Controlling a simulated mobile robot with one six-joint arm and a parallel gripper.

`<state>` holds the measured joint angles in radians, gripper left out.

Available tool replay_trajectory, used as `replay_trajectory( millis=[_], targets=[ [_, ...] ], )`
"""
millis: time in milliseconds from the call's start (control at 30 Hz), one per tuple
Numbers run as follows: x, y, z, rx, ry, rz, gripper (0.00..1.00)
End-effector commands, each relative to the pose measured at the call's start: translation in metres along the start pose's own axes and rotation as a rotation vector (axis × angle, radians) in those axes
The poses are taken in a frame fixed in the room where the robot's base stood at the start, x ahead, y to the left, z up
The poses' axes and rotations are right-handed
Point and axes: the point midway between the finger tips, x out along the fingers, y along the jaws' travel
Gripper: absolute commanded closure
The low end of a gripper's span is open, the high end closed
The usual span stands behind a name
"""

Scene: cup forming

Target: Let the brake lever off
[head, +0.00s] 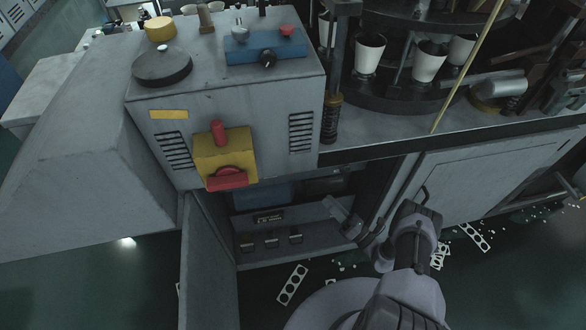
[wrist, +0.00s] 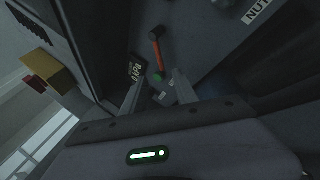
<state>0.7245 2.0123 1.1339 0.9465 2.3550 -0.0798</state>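A lever with an orange-red shaft, a dark end and a green spot at its other end (wrist: 158,55) shows in the wrist view, inside a dark compartment. I take it for the brake lever; I cannot make it out in the head view. My gripper (wrist: 160,92) is open, its two fingers apart with nothing held between them. The lever lies ahead of the fingertips, and its green end is nearest them. I see no contact. In the head view my gripper (head: 342,212) reaches into the open cabinet under the grey machine (head: 240,90).
An open door (head: 208,265) stands at the cabinet's left, and a closed door (head: 490,175) is at its right. A yellow box with a red handle (head: 225,155) juts from the machine front. Punched strips (head: 292,284) lie on the floor.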

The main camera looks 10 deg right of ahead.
Motion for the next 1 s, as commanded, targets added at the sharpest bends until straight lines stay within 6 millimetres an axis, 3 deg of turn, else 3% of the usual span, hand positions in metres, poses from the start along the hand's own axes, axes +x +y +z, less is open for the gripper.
replay_trajectory(
  millis=[300,500,667,900,933,1000],
  targets=[
    [0.097,0.001,-0.004,0.0,0.007,0.007,0.65],
    [0.136,0.001,-0.004,0.0,0.006,0.005,0.65],
    [0.149,0.001,-0.003,0.001,0.005,0.003,0.65],
    [0.151,0.002,-0.002,0.001,0.005,0.002,0.65],
    [0.15,0.002,-0.002,0.001,0.005,0.002,0.67],
    [0.15,0.002,-0.002,0.001,0.005,0.002,0.81]
  ],
)
